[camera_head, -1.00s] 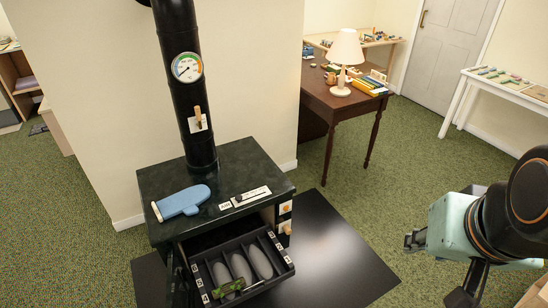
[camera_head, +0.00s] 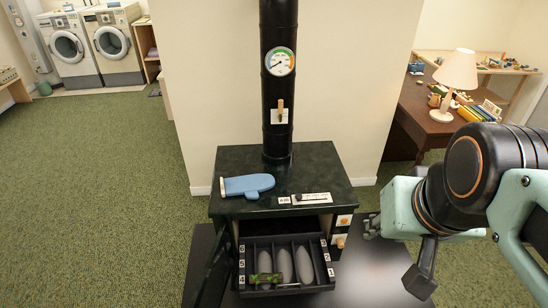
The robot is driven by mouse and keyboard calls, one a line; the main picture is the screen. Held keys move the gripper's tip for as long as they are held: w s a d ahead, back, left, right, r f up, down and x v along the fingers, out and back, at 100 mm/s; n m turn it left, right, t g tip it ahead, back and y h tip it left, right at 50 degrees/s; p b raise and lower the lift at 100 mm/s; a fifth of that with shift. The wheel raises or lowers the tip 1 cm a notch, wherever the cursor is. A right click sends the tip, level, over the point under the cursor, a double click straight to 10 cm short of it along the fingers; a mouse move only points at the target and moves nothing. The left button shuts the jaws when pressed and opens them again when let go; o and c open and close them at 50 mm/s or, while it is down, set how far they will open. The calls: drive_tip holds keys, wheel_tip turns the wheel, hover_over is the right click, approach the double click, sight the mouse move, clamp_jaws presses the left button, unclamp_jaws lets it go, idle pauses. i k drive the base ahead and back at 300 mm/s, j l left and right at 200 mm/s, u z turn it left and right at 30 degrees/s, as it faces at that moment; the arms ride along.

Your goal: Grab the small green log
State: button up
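The small green log (camera_head: 265,278) lies across the front left part of a black compartmented tray (camera_head: 323,284) that is pulled out of the dark stove (camera_head: 322,164). Grey oval pieces (camera_head: 285,264) lie lengthwise in the tray's slots, and numbered labels line its sides. My gripper (camera_head: 372,226) is at the right, beside the stove and apart from the log.
A blue oven mitt (camera_head: 248,185) and a white labelled strip (camera_head: 311,199) lie on the stove top. The black stovepipe (camera_head: 279,120) rises from it. A wooden table with a lamp (camera_head: 457,77) stands behind right. Open carpet (camera_head: 95,190) lies left.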

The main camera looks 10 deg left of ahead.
sight(263, 279)
drive_tip(key=i+l+u, duration=0.1)
drive_tip(key=u, duration=0.25)
drive_tip(key=l+u, duration=0.1)
drive_tip(key=u, duration=0.3)
drive_tip(key=i+l+u, duration=0.15)
drive_tip(key=u, duration=0.2)
